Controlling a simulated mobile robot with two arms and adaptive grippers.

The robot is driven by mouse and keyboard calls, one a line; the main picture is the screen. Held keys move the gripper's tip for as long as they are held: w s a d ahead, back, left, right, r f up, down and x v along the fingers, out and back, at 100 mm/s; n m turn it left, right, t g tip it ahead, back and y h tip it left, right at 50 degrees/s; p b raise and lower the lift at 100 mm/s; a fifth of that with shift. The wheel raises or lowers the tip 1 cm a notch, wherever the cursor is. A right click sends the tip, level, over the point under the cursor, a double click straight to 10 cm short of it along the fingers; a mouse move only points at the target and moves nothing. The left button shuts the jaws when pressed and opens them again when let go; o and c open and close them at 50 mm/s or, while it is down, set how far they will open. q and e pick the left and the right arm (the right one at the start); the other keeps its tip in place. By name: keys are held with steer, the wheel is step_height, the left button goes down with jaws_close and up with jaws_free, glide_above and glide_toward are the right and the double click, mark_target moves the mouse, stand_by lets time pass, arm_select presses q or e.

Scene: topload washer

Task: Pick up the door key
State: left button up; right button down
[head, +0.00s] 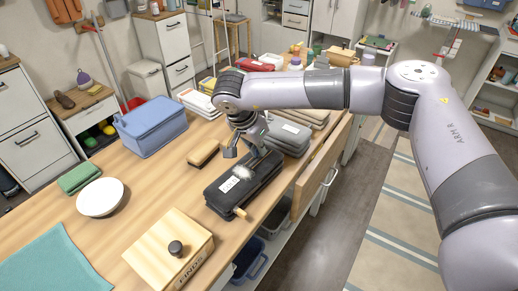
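My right gripper (246,155) reaches in from the right. It points down over a long black case (222,200) with a white label on the wooden counter. Its fingers look spread apart, with nothing visible held between them. A small pale, whitish thing (243,172) lies on the case just below the fingers; it is too small and blurred to tell what it is. I cannot make out a door key anywhere in this view. My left gripper is not in view.
A brown brush (203,153) lies left of the case. A blue bin (151,126), a white bowl (100,197), a wooden box (168,248) with a dark knob and a teal cloth (47,264) are on the counter (135,215). Grey stacked items (290,133) lie behind the case. An open drawer (318,170) sticks out right.

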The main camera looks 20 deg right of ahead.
step_height(320, 180, up, 20)
steer(key=b, duration=0.3)
stand_by(1.0)
